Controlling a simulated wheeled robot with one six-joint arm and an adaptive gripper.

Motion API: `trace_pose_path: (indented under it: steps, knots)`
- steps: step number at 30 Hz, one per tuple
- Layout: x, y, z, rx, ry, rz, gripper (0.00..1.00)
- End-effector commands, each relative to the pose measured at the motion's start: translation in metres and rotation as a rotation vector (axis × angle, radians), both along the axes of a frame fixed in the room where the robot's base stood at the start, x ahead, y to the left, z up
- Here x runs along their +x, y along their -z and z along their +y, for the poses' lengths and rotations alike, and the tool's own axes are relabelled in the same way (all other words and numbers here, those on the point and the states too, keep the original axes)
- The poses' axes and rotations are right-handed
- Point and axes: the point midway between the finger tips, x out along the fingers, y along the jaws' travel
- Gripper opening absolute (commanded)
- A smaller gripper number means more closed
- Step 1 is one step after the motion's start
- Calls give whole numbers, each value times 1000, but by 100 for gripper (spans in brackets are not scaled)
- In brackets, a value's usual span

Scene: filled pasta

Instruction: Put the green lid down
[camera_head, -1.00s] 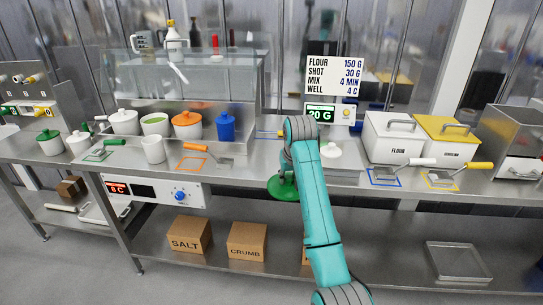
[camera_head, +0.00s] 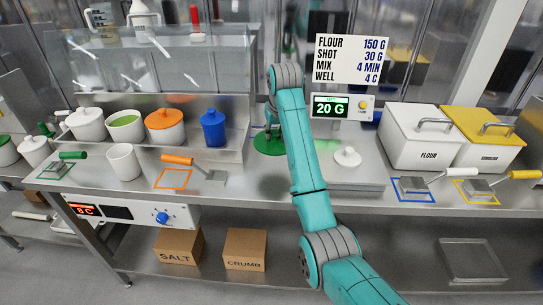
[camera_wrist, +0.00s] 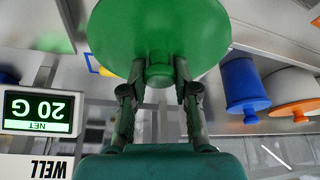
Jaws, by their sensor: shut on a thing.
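The green lid (camera_head: 269,145) is a round disc, seen over the steel counter to the right of the blue canister (camera_head: 213,128). In the wrist view the lid (camera_wrist: 150,30) fills the top middle, its knob between my fingers. My gripper (camera_head: 271,126) is shut on that knob; it shows better in the wrist view (camera_wrist: 159,80). A green smear of reflection lies on the counter in front of the lid. The gap under the lid is hard to judge. A white pot with green contents (camera_head: 126,138) stands uncovered at the left.
An orange-lidded pot (camera_head: 166,136) stands left of the blue canister. A white mug (camera_head: 124,162) and an orange-handled scoop (camera_head: 196,166) are in front. Bare counter (camera_head: 245,190) lies in front.

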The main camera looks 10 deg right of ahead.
Motion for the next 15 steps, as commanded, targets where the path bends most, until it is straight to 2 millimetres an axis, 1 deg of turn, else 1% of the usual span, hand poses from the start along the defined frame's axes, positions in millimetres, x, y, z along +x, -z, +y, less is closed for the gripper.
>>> trace_pose_path:
  steps: [5, 10, 15]
  knots:
    - [-1, 22, 0, 0, 0, 3, 7]
    - [-1, 52, 0, 0, 0, 4, 7]
    - [0, 66, 0, 0, 0, 2, 7]
